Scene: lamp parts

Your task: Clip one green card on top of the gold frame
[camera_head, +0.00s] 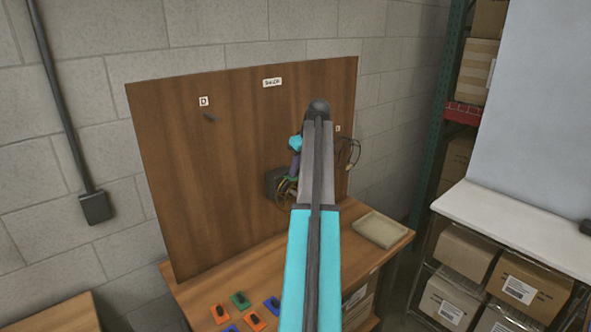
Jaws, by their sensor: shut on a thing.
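My gripper (291,184) is mostly hidden behind my own arm, close to the brown upright board (195,165). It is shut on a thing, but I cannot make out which. A yellowish curved part (282,190), which may be the gold frame, shows just left of my arm. It is beside a dark grey box (273,182) at the board. Whether my gripper touches it cannot be told. A green card (239,300) with a dark clip-like piece on it lies on the wooden table, far below my gripper.
An orange card (220,314), another orange card (255,321) and a blue card (272,303) lie near the green one. A shallow pale tray (380,229) sits at the table's right end. Dark wires (348,152) hang at the board's right edge. The board's left half is mostly clear.

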